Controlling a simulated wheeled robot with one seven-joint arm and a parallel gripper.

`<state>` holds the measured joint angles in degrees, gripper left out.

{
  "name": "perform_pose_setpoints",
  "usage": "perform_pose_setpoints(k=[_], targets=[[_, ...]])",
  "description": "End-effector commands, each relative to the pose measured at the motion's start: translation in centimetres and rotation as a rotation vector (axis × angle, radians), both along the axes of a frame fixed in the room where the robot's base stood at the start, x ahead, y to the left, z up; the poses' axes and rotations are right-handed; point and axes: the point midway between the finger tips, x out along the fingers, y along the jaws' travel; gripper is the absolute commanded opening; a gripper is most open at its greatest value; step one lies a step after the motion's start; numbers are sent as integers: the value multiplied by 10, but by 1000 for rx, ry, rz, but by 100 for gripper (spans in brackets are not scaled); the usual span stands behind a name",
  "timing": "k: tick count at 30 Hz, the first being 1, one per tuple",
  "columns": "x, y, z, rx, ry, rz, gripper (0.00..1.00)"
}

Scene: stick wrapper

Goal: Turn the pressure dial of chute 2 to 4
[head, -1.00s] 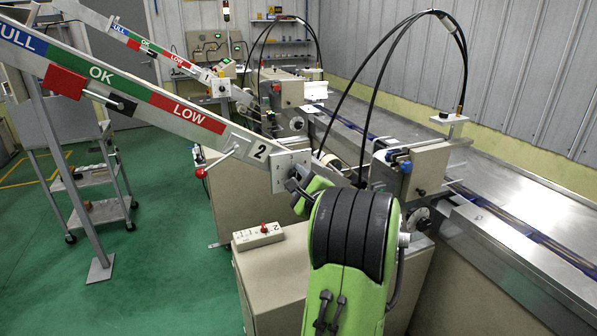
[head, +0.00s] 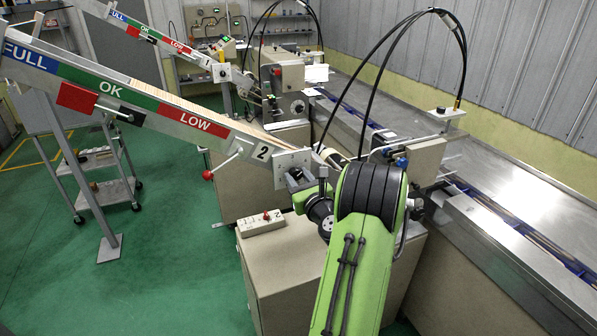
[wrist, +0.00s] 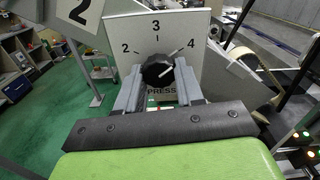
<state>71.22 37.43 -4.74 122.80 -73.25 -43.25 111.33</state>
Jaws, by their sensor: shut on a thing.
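The pressure dial (wrist: 157,72) of chute 2 is a round black knob on a white plate (wrist: 187,22) marked 2, 3 and 4. "PRESS" is partly visible below it. A light pointer line on the knob aims up and right, toward the 4. My gripper (wrist: 159,84) has its two grey fingers on either side of the knob, shut on it. In the head view my gripper (head: 302,180) is at the plate (head: 292,158) at the lower end of chute 2 (head: 130,98); my arm hides the knob there.
A red-knobbed lever (head: 208,175) sticks out left of the plate. A white box with a red switch (head: 262,223) sits on the cabinet (head: 275,262) below. Chute 1 (head: 165,40) stands behind. A metal conveyor bed (head: 500,190) runs along the right.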

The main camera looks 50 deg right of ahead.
Motion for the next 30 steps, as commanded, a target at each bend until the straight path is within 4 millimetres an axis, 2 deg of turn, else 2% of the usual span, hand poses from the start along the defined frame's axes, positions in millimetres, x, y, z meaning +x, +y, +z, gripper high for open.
perform_pose_setpoints(k=[9, 23, 24, 28, 30], targets=[[0, 0, -2, 90, -46, -2, 6], [0, 0, -3, 100, -53, -1, 6], [0, 0, -3, 100, -53, -1, 38], [0, 0, -2, 100, -53, -1, 58], [0, 0, -2, 99, -55, 0, 61]])
